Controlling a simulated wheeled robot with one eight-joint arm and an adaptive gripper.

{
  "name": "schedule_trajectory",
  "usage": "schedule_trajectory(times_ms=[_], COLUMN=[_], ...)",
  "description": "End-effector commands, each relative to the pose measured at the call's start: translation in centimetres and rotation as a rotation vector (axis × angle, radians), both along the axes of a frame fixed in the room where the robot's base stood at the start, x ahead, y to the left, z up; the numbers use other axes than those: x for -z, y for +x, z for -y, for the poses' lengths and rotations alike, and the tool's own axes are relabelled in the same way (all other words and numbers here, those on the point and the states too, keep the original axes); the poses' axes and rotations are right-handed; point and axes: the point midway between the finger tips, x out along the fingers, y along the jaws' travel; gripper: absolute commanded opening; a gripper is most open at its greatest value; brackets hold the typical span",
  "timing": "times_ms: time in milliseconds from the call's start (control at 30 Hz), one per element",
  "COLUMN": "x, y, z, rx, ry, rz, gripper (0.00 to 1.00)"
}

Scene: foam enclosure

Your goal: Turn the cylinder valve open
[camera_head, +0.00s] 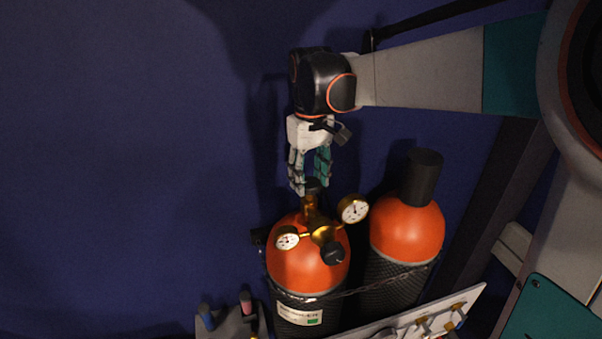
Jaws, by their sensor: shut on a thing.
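The cylinder valve's dark knob (314,187) sits on top of the brass stem of the left gas cylinder (292,265), which has an orange shoulder and a dark body. My gripper (311,186) comes down from above. Its fingers are shut on the knob, one on each side, and partly hide it. A brass regulator (321,234) with two round white gauges and a black knob is attached below the valve. How far the valve is turned cannot be told.
A second orange cylinder (407,232) with a black cap stands close on the right. A chain (345,293) runs across both cylinders. A white panel with brass fittings (425,322) is at the lower right, and a grey holder (236,321) at the lower left.

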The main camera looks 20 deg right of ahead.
Motion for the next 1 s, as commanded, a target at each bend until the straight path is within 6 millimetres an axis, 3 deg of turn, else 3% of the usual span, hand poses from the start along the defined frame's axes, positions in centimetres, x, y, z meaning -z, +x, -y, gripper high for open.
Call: schedule_trajectory(times_ms=[500,1000], x=[0.04,-0.03], y=[0.03,0.03], z=[-0.02,-0.02], rx=[-0.454,-0.654], ry=[0.000,0.000], rz=[0.000,0.001], gripper=[0.20,0.20])
